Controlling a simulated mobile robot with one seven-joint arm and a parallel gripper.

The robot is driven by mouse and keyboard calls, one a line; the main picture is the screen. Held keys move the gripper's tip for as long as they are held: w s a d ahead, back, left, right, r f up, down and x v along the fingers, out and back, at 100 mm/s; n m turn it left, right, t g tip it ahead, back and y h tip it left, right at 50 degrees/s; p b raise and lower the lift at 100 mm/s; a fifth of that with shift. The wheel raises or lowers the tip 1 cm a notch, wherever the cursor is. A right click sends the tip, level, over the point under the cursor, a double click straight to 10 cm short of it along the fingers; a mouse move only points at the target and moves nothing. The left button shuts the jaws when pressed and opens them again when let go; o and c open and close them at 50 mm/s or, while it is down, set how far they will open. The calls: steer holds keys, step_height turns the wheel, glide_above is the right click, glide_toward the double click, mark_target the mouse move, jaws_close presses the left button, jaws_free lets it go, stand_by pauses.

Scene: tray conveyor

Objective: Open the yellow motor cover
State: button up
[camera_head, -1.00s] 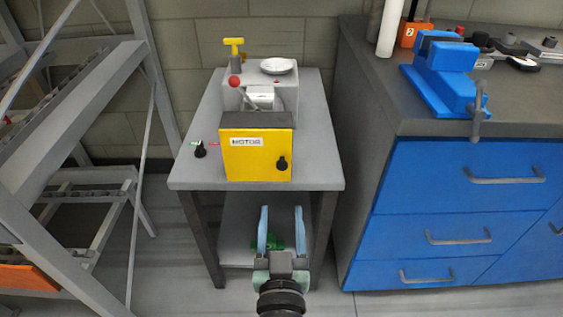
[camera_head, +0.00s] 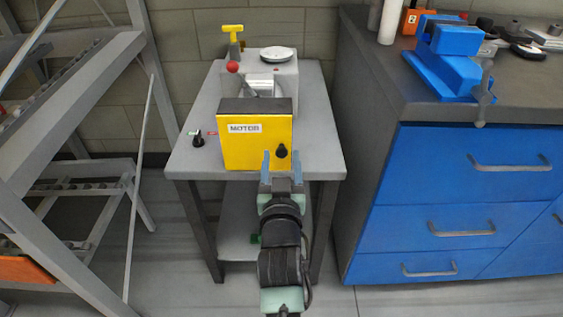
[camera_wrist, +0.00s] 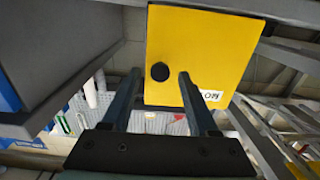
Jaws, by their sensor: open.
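The yellow motor cover (camera_head: 245,152) is the front panel of a grey machine on a small grey table. It looks closed and carries a MOTOR label (camera_head: 245,128). A black knob (camera_head: 281,151) sits on its lower right. My gripper (camera_head: 282,158) is open in front of the knob, one finger on each side of it as seen. In the wrist view the cover (camera_wrist: 215,50) appears upside down, and the knob (camera_wrist: 160,72) shows between my fingertips (camera_wrist: 159,75). I cannot tell whether the fingers touch the cover. Nothing is held.
The grey table (camera_head: 320,150) also bears a black switch (camera_head: 198,138), a red-tipped lever (camera_head: 233,68) and a yellow valve handle (camera_head: 233,30). A blue drawer cabinet (camera_head: 415,215) with a blue vise (camera_head: 445,65) stands right. A grey rack (camera_head: 75,120) stands left.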

steer(key=shift+w, duration=0.25)
jaws_close()
stand_by(1.4)
